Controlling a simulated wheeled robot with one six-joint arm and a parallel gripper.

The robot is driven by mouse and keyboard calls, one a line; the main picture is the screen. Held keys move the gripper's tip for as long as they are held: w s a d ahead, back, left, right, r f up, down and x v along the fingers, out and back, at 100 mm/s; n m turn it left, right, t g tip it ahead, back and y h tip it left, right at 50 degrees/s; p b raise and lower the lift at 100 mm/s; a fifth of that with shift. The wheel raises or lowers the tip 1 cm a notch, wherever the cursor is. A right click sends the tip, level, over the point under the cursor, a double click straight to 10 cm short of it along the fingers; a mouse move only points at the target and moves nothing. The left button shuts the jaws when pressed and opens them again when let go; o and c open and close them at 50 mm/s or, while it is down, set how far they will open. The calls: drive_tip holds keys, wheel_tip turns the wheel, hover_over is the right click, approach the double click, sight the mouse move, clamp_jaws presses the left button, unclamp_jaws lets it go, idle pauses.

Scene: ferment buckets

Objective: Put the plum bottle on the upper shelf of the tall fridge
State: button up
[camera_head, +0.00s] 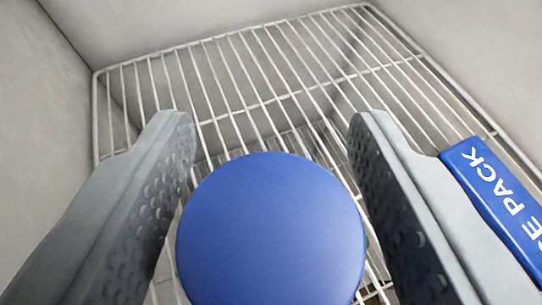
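A round blue lid or top (270,230) fills the lower middle of the view, seen from above. The body below it is hidden, so I cannot tell whether it belongs to the plum bottle. A small bit of green shows at its right edge. My gripper (272,125) is open, with one grey finger on each side of the blue top. A gap shows between the top and the right finger, and a narrow one at the left finger. A white wire shelf (240,112) lies beneath and beyond.
A blue ice pack (497,200) with white lettering lies on the right side of the shelf, close to my right finger. Pale walls (200,20) enclose the shelf at the back and sides. The back of the shelf is bare.

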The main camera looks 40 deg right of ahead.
drive_tip(key=shift+r, duration=0.15)
drive_tip(key=v, duration=1.2)
drive_tip(key=shift+a, duration=0.1)
